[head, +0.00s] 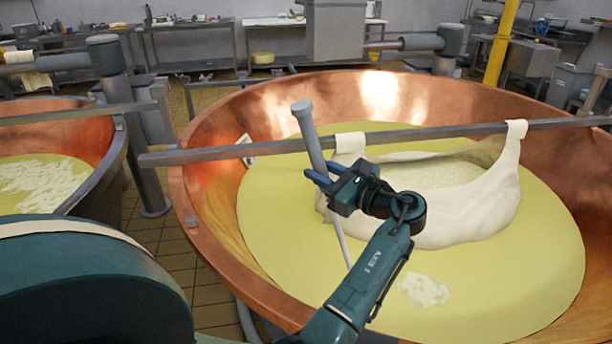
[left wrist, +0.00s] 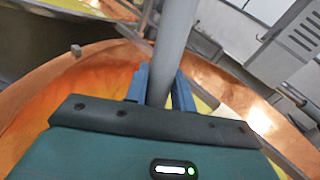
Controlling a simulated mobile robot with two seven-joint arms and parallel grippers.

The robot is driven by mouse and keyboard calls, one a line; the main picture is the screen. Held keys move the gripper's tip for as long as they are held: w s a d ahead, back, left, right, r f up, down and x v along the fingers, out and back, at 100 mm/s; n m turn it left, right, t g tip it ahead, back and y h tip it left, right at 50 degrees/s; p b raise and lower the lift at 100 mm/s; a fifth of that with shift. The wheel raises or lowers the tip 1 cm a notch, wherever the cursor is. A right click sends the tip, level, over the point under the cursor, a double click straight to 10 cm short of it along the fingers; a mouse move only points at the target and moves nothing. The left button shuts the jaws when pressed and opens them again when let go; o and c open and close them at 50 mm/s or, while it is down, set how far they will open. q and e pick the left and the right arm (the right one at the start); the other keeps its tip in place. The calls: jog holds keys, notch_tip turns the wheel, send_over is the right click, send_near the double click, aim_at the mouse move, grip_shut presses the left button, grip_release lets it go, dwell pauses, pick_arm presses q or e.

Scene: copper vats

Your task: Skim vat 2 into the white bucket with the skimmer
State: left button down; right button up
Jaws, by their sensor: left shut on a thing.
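My left gripper (head: 320,178) is shut on the grey handle of the skimmer (head: 311,138), over the left part of a large copper vat (head: 225,125). The handle is tilted, its knobbed top up and its thin lower shaft running down behind my arm. The skimmer's head cannot be seen. In the left wrist view the handle (left wrist: 173,45) stands between the blue fingers (left wrist: 160,85). A small pale patch of curd (head: 424,290) floats on the yellow whey (head: 275,215), right of my arm. I see no vat number and no white bucket. My right gripper is out of view.
A metal bar (head: 230,151) crosses the large vat, with a white cloth (head: 470,215) slung from it holding curd. A second copper vat (head: 75,112) with curd stands at the left. Tiled floor (head: 185,262) shows between the vats. Benches (head: 190,28) line the back.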

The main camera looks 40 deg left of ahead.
pick_arm(q)
jog(key=s+a+p, duration=0.2)
jog(key=a+p, duration=0.6)
jog(key=a, duration=0.8)
notch_tip(320, 180, up, 36)
jog(key=p, duration=0.5)
jog(key=shift+r, duration=0.25)
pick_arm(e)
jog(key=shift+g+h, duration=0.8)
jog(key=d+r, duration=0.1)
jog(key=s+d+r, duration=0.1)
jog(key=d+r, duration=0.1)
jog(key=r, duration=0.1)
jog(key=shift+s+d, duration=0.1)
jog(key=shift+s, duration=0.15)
pick_arm(q)
jog(key=shift+s, duration=0.1)
